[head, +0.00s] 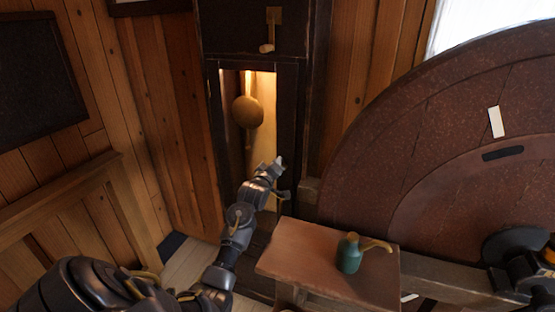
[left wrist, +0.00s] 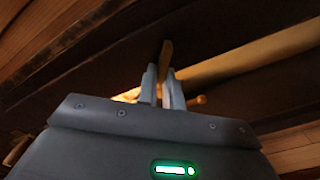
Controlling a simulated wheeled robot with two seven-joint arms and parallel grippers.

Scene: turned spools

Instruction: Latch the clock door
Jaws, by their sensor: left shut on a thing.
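The tall dark clock case (head: 292,120) stands at the middle back in the head view. Its narrow lit opening shows a round brass pendulum bob (head: 247,112). A small brass latch piece with a pale knob (head: 267,47) hangs on the dark panel above the opening. My left gripper (head: 279,163) is at the lower right of the opening, by the dark door frame. In the left wrist view its fingers (left wrist: 164,88) are shut on a slim wooden-coloured piece (left wrist: 166,54), which sticks up between them. I cannot tell whether the door is fully closed.
A small wooden stand (head: 325,262) with a green oil can (head: 349,254) is close to the right of my left arm. A large reddish wheel (head: 450,140) fills the right side. Wood-panelled wall (head: 160,130) and a low ledge (head: 70,195) lie left.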

